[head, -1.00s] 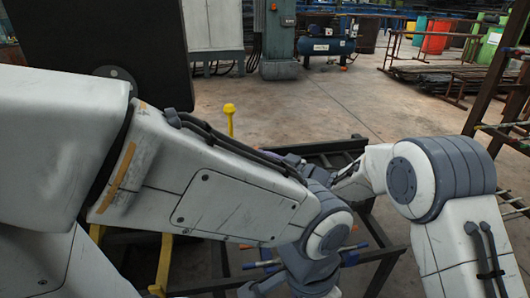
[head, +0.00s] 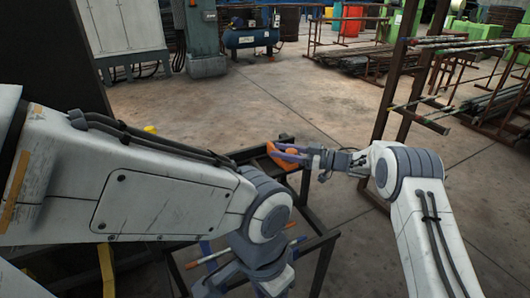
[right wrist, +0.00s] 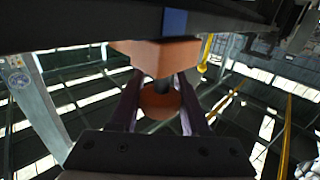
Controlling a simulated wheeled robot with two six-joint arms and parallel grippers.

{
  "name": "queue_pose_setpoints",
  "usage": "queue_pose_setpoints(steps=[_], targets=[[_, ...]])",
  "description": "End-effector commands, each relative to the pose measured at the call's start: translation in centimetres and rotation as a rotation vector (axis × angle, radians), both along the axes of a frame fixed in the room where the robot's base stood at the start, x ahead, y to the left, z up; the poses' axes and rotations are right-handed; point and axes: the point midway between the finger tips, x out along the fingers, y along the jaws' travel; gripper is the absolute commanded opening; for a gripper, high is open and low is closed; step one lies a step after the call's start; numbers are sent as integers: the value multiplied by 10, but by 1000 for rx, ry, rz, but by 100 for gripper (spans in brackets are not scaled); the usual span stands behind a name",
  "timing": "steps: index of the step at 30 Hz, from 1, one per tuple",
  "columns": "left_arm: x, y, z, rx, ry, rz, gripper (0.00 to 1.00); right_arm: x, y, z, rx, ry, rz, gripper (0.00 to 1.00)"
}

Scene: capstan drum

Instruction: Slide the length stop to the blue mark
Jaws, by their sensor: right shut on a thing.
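The orange length stop (head: 283,157) is on the dark rail at the far end of the frame in the head view. My right gripper (head: 292,152) reaches it from the right. In the right wrist view the stop (right wrist: 150,52) is above the fingers, and its round orange knob (right wrist: 158,101) is between them, gripped. The blue mark (right wrist: 174,22) shows on the dark rail just above the stop, right of its middle. The stop hides whatever lies behind it. My left gripper (head: 215,284) is low in the head view; its fingers cannot be made out.
My left forearm covers much of the rail and frame in the head view. A dark metal frame (head: 322,262) stands below. A brown rack (head: 405,90) with rods stands to the right. The concrete floor (head: 255,100) beyond is clear.

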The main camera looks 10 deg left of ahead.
Motion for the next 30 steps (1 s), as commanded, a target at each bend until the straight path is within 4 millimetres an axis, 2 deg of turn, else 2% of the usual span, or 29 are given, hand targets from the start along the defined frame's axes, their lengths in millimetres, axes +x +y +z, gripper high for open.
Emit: queue_pose_setpoints(steps=[15, 16, 18, 26, 30], targets=[[0, 0, 1, 0, 0, 0, 50, 4, -2, 1, 1, 0, 5, 0], [0, 0, 1, 0, 0, 0, 50, 4, -2, 1, 1, 0, 4, 54], [0, 0, 1, 0, 0, 0, 50, 4, -2, 1, 1, 0, 4, 77], [0, 0, 1, 0, 0, 0, 50, 2, 1, 0, 1, 0, 13, 77], [0, 0, 2, 0, 0, 0, 50, 1, -6, 0, 1, 1, 13, 77]])
